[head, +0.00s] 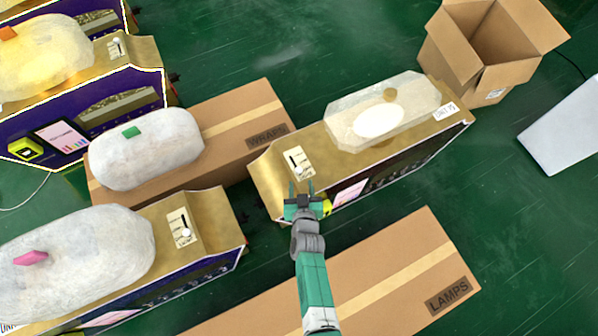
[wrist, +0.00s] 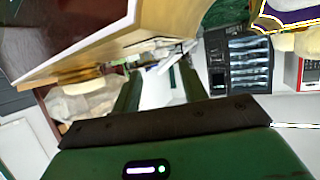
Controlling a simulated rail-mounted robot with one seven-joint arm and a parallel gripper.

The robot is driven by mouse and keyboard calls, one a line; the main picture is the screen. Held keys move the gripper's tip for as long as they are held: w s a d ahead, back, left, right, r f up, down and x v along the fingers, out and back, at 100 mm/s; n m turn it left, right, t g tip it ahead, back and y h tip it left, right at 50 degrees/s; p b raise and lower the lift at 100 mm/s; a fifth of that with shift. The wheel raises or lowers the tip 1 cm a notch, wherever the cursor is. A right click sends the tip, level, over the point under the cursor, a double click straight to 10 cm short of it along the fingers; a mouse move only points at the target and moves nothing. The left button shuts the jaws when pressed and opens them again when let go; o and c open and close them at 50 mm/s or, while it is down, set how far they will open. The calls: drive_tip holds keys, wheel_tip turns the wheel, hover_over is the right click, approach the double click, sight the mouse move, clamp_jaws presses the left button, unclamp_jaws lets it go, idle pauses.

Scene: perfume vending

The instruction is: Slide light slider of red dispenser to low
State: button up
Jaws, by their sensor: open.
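A gold-topped dispenser (head: 262,175) stands at the centre right of the head view, with a clear bottle lying on top. Its side looks dark in the head view, while a dark red panel (wrist: 62,30) fills the upper left of the wrist view. A cream slider plate (head: 298,162) with a black slot is on its near top end; the knob's position is too small to tell. My gripper (head: 302,192) is open and empty just below the plate in the picture. Its two fingers (wrist: 160,85) show apart in the wrist view; contact with the slider cannot be told.
A purple dispenser (head: 140,88), outlined and glowing, stands upper left; another gold-topped dispenser (head: 222,225) with a slider plate is lower left. A WRAPS box (head: 235,125) lies between, a LAMPS box (head: 390,270) in front. An open carton (head: 470,60) stands upper right.

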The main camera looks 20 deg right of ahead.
sight(299, 171)
drive_tip(key=b+x, duration=0.3)
drive_tip(key=x, duration=0.2)
drive_tip(key=shift+w+f, duration=0.1)
drive_tip(key=shift+f, duration=0.05)
drive_tip(key=shift+w+d, duration=0.15)
drive_tip(key=shift+w, duration=0.2)
clamp_jaws()
